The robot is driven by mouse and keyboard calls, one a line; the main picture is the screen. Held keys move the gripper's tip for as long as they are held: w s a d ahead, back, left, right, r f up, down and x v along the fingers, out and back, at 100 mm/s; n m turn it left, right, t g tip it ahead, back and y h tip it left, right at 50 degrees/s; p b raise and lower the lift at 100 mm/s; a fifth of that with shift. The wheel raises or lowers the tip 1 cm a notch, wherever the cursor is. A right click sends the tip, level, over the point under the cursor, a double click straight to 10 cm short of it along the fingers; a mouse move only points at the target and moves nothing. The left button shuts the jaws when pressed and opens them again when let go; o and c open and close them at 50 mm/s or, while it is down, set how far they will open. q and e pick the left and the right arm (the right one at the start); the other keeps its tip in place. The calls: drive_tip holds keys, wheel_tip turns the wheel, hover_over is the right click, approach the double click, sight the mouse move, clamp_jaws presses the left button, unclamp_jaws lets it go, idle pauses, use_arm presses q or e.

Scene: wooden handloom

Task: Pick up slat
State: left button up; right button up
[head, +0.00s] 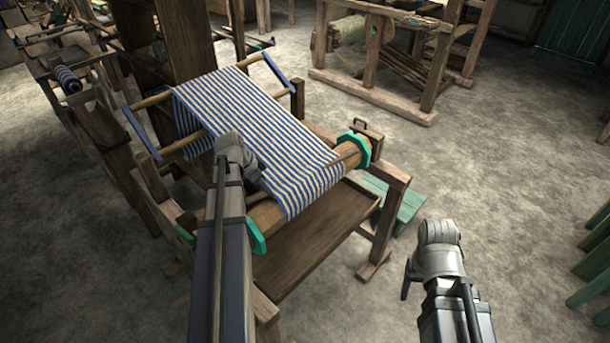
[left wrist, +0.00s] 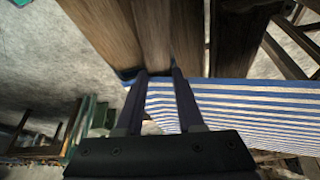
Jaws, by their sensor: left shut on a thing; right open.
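My left gripper (left wrist: 158,78) is shut on a brown wooden piece (left wrist: 152,40), which looks like the slat; it runs up between the fingertips in the left wrist view. In the head view my left arm reaches over the near left part of the loom, and the wrist hides most of the fingers. A dark brown wooden end (head: 255,186) shows beside that wrist, close to the cloth beam. I cannot tell whether the slat is lifted clear of the loom. My right gripper (head: 406,283) is open and empty above the bare floor, right of the loom.
Blue-and-white striped cloth (head: 265,130) stretches over the loom to a beam with green end discs (head: 354,147). A flat board (head: 325,230) lies below it. A green bench (head: 398,203) stands beside the loom. Another wooden frame (head: 375,92) is behind.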

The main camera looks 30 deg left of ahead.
use_arm(q)
clamp_jaws()
wheel_tip(320, 180, up, 10)
drive_tip(key=p, duration=1)
drive_tip(key=w+a+f+n+y+b, duration=0.1)
drive_tip(key=w+a+f+n+b, duration=0.15)
drive_tip(key=a+f+b, duration=0.5)
drive_tip(key=b, duration=0.1)
approach(277, 198)
drive_tip(key=shift+w+a+f, duration=1.7)
drive_tip(key=shift+a+f, duration=0.5)
drive_tip(key=shift+f, duration=0.05)
drive_tip(key=shift+s+d+f+b, duration=0.2)
drive_tip(key=shift+d, duration=0.65)
drive_tip(key=shift+s+d+f+b, duration=0.2)
drive_tip(key=shift+s+d, duration=0.05)
drive_tip(key=shift+d, duration=0.55)
drive_tip(key=shift+s+d+f+b, duration=0.15)
drive_tip(key=shift+s+d+b, duration=0.05)
drive_tip(key=shift+d, duration=0.65)
drive_tip(key=o, duration=1.1)
unclamp_jaws()
